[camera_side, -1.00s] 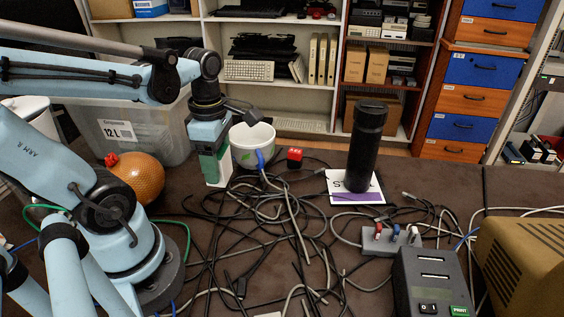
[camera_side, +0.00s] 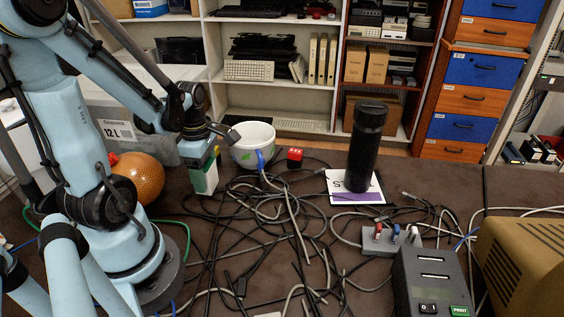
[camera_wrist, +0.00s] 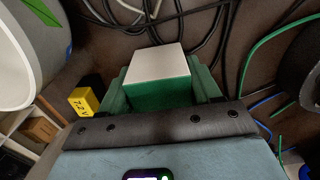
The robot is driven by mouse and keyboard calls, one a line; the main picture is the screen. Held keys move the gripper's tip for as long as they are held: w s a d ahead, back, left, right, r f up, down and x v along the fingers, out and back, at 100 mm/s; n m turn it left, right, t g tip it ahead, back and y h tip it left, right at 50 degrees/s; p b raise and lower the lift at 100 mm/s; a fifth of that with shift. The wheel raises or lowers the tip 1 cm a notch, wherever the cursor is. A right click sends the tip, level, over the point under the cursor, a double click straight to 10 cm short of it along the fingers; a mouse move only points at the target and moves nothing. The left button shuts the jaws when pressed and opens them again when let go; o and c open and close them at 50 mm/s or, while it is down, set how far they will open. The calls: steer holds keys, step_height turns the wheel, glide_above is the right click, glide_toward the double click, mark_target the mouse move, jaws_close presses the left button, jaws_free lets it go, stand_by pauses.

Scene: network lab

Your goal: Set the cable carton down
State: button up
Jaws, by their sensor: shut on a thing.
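The cable carton (camera_side: 205,177) is a small white and green box, upright in the side view, left of the white cup. My gripper (camera_side: 199,158) points down and is shut on its upper part. In the wrist view the carton (camera_wrist: 158,64) sits between the green fingers of my gripper (camera_wrist: 160,92), its pale face showing. Its lower end is close to the dark table; I cannot tell whether it touches.
A white cup (camera_side: 252,146) stands right of the carton, an orange ball (camera_side: 138,178) to the left, a clear bin (camera_side: 112,128) behind. A yellow block (camera_wrist: 84,102) is beside my gripper. Tangled cables (camera_side: 268,210) cover the table's middle. A black bottle (camera_side: 366,150) stands farther right.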

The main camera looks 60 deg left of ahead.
steer(key=shift+f, duration=0.4)
steer(key=shift+f, duration=0.1)
steer(key=o, duration=1.1)
steer(key=shift+o, duration=0.2)
steer(key=shift+r, duration=6)
steer(key=w+d+m+t, duration=0.3)
steer(key=d+m, duration=0.4)
steer(key=m, duration=0.6)
steer(key=w+d+m+t, duration=0.4)
steer(key=d+m, duration=0.4)
steer(key=m, duration=0.6)
steer(key=shift+w+d, duration=0.25)
steer(key=shift+w, duration=0.6)
